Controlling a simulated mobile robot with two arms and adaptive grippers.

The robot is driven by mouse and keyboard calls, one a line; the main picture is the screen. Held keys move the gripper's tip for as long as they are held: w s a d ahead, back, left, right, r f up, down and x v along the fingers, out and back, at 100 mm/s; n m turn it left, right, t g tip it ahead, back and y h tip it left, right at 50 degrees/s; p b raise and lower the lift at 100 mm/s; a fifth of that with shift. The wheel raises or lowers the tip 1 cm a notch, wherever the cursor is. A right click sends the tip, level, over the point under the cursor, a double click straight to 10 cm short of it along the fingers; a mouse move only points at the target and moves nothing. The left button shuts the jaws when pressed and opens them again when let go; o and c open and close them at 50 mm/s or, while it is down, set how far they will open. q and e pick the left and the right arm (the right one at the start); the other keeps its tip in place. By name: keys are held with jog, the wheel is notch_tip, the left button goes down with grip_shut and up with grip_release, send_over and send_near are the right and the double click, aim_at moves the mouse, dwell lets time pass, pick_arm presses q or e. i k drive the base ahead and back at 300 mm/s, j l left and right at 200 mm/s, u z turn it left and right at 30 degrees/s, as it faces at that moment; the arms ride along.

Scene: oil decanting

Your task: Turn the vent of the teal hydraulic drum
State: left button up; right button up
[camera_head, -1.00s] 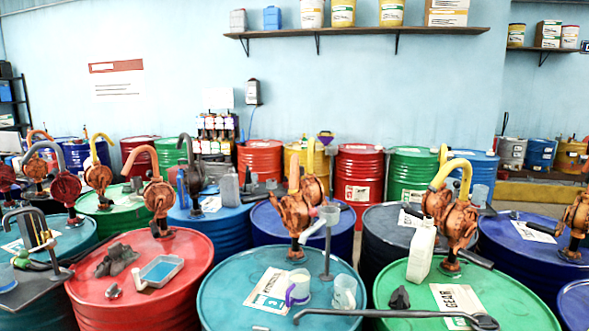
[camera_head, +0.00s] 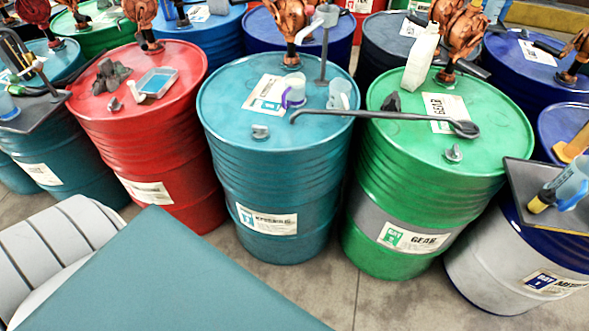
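The teal hydraulic drum (camera_head: 278,185) stands upright in the middle, with a white label on its side and another on its lid. Its vent (camera_head: 260,131) is a small grey winged knob near the front edge of the lid. An orange hand pump (camera_head: 290,22) rises at the back of the lid. A white cup with a purple handle (camera_head: 292,90) and a clear cup (camera_head: 339,95) stand on the lid. Neither of my grippers is in view.
A long dark bar tool (camera_head: 385,116) lies across the teal lid's right edge and the green gear drum (camera_head: 430,195). A red drum (camera_head: 150,130) stands left. A grey tray (camera_head: 540,205) sits front right. Bare floor (camera_head: 290,285) shows in front.

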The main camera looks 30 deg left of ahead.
aim_at(263, 131)
jog(key=u, duration=1.3)
jog(key=z, duration=0.45)
jog(key=i+j+z, duration=0.1)
jog(key=j+z, duration=0.95)
